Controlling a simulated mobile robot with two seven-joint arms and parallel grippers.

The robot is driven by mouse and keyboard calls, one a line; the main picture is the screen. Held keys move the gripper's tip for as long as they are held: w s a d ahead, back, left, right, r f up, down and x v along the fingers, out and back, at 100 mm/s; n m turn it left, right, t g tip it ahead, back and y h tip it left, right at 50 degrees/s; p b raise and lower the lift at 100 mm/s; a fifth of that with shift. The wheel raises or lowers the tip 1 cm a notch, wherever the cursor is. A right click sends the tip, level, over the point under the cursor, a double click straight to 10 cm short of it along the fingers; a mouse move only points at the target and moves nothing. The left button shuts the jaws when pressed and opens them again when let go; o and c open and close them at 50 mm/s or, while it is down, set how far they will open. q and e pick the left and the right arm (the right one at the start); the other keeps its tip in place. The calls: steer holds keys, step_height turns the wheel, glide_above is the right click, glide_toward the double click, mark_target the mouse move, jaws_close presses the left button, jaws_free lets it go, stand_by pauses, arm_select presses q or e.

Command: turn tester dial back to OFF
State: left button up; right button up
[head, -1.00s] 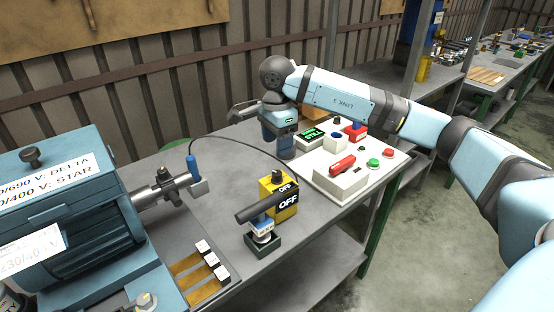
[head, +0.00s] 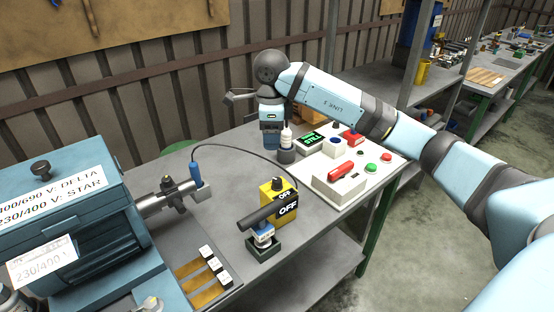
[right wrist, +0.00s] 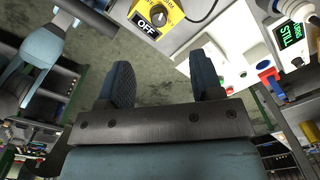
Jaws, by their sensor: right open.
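The tester is a yellow box (head: 268,203) on the grey bench, with a black OFF label on its side. Its black dial (head: 278,184) stands on top, beside a small OFF mark. The dial (right wrist: 159,14) also shows at the top of the right wrist view; I cannot surely read its setting. My right gripper (head: 271,146) points down, behind the tester and left of the white control box. In the right wrist view its two dark fingers (right wrist: 165,80) are apart, with nothing between them. The left gripper is not in view.
A black-handled tool (head: 262,212) stands in a dark holder in front of the tester. A black cable runs to a blue probe (head: 195,174) by the motor (head: 80,215).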

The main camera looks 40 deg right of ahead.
mark_target(277, 179)
steer(key=f+m+p, duration=0.2)
steer(key=f+m, duration=0.2)
steer(key=f+m+p, duration=0.2)
steer(key=f+m, duration=0.1)
steer(key=f, duration=0.2)
steer(key=s+d+f+m+p, duration=0.1)
steer(key=f+m+p, duration=0.2)
steer(key=f+m, duration=0.1)
steer(key=shift+f+m, duration=0.3)
steer(key=shift+f, duration=0.65)
steer(key=c, duration=0.9)
